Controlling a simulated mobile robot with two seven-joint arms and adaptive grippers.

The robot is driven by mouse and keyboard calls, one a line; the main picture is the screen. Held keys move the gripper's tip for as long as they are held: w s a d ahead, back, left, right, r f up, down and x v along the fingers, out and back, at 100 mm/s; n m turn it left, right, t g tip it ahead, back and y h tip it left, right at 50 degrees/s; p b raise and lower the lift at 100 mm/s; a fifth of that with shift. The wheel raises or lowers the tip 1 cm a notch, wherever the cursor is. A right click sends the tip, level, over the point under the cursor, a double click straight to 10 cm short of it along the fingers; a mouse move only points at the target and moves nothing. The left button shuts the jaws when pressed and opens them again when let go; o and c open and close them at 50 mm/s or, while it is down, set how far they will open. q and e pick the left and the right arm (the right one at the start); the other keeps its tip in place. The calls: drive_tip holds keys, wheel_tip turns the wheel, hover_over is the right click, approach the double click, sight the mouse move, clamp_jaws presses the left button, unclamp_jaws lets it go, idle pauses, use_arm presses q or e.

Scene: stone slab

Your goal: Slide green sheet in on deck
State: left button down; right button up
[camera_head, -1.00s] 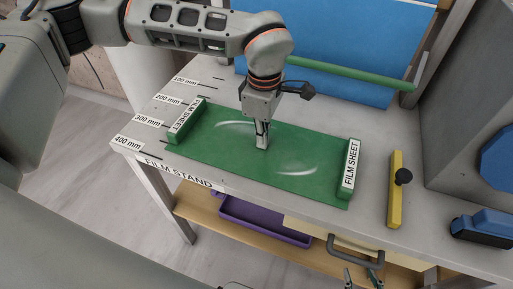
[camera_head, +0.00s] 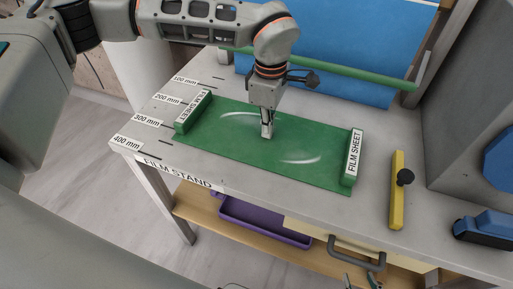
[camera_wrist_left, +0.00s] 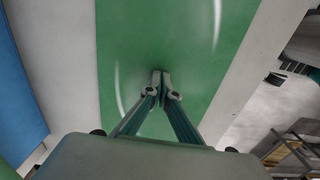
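The green sheet (camera_head: 240,152) lies flat on the grey stone deck (camera_head: 310,212), with a raised end bar marked FILM SHEET at its left (camera_head: 194,112) and another at its right (camera_head: 353,157). My left gripper (camera_head: 266,133) points down at the middle of the sheet, its tips at or just above the surface. In the left wrist view the fingertips (camera_wrist_left: 161,84) are together over the green sheet (camera_wrist_left: 190,40), with nothing seen between them. Whether they press on the sheet I cannot tell. My right gripper is not clearly in view.
A blue panel (camera_head: 330,50) with a green rod (camera_head: 350,74) stands at the back. A yellow bar with a black knob (camera_head: 397,200) and a blue-black block (camera_head: 482,226) lie at the right. Marks from 100 mm to 400 mm run along the left edge.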

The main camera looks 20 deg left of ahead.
use_arm(q)
drive_tip(key=shift+w+f, duration=0.15)
drive_tip(key=shift+w, duration=0.8)
drive_tip(key=shift+w+b, duration=0.3)
drive_tip(key=shift+w, duration=0.35)
use_arm(e)
drive_tip(key=shift+s+f, duration=0.55)
drive_tip(key=shift+f, duration=0.15)
drive_tip(key=shift+w+r, duration=0.1)
drive_tip(key=shift+w, duration=0.05)
